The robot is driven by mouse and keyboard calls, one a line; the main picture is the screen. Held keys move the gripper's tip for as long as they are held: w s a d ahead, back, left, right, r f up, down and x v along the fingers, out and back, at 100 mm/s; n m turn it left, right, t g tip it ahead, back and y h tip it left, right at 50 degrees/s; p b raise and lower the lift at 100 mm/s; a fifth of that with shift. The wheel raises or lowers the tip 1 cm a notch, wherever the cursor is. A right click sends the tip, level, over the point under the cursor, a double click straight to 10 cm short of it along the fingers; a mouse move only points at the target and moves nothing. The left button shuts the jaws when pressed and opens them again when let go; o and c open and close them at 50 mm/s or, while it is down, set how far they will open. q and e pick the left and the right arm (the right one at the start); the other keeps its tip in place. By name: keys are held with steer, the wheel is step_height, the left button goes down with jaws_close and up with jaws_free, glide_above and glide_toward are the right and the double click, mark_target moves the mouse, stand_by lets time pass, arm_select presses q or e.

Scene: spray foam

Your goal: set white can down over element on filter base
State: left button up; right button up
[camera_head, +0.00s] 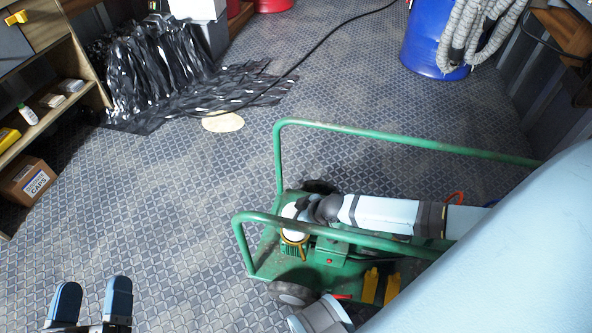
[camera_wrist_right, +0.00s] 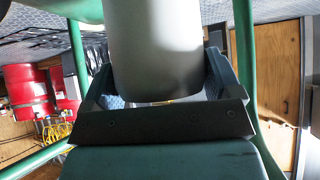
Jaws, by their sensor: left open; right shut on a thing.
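My right gripper (camera_head: 318,211) is shut on the white can (camera_head: 291,210) above the green cart (camera_head: 262,262). In the right wrist view the can (camera_wrist_right: 158,50) is a large pale cylinder between the fingers, and its lower rim shows near the palm. My left gripper (camera_head: 91,303) is open and empty over the floor at the lower left.
The cart's green rails (camera_head: 400,141) surround the work area. Yellow parts (camera_head: 370,286) stand on its deck. A blue drum (camera_head: 434,40) with a grey hose is at the back right. Black sheeting (camera_head: 150,65) lies at the back left, beside a shelf. The floor between is mostly clear.

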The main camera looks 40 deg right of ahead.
arm_select(q)
steer(key=shift+f, duration=0.3)
arm_select(e)
steer(key=shift+f, duration=0.5)
steer(key=o, duration=0.9)
steer(key=shift+o, duration=0.2)
arm_select(q)
steer(key=shift+a+f+g+y+p, duration=0.6)
steer(key=shift+f+p, duration=0.25)
steer(key=shift+p, duration=0.45)
steer(key=shift+a+f+g+y+p, duration=0.55)
steer(key=shift+f+p, duration=0.25)
steer(key=shift+p, duration=0.5)
arm_select(e)
steer(key=v, duration=1.4)
